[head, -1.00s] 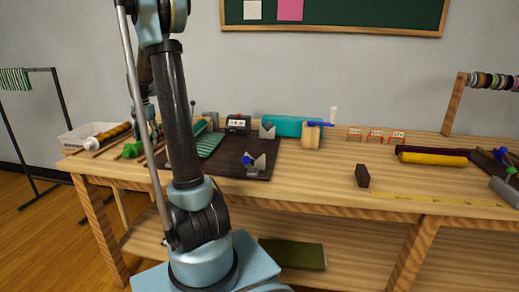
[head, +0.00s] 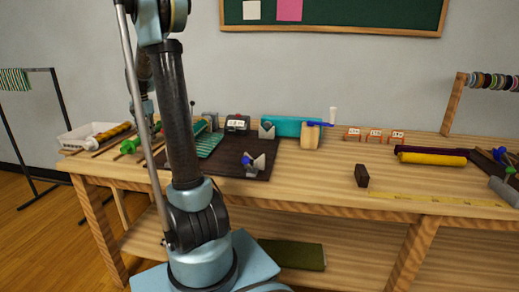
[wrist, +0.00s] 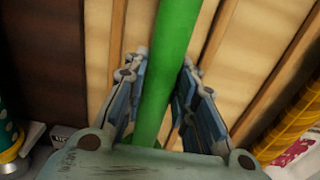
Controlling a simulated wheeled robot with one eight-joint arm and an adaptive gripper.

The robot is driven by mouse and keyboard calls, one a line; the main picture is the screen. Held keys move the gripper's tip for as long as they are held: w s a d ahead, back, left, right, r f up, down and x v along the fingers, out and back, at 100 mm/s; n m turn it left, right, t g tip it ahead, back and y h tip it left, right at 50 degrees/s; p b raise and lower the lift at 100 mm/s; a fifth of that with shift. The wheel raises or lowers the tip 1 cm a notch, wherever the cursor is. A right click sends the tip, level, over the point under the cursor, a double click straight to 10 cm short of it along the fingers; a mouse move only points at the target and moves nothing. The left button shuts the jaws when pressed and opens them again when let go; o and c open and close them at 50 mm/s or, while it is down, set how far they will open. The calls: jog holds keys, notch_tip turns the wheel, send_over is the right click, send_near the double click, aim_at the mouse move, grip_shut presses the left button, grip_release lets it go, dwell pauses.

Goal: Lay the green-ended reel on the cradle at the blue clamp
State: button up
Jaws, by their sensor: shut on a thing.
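The green-ended reel (head: 128,146) shows in the head view at the left of the bench, partly hidden behind my arm. In the wrist view its green bar (wrist: 168,65) runs between the fingers of my gripper (wrist: 160,72), which is shut on it. Wooden strips lie beneath it; I cannot tell how high it is above them. A grey V-shaped cradle (head: 258,161) with a blue clamp knob (head: 247,159) stands on the dark mat, right of my arm and empty. A second grey V-block (head: 267,131) stands behind it.
A white tray (head: 78,142) and an orange-wound reel (head: 112,133) are at the far left. A green ribbed mat (head: 209,145) lies behind my arm. A wooden block (head: 310,137) with a blue lever and a dark block (head: 361,175) stand to the right. The bench between them is clear.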

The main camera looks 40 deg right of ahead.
jog(key=shift+r, duration=3.15)
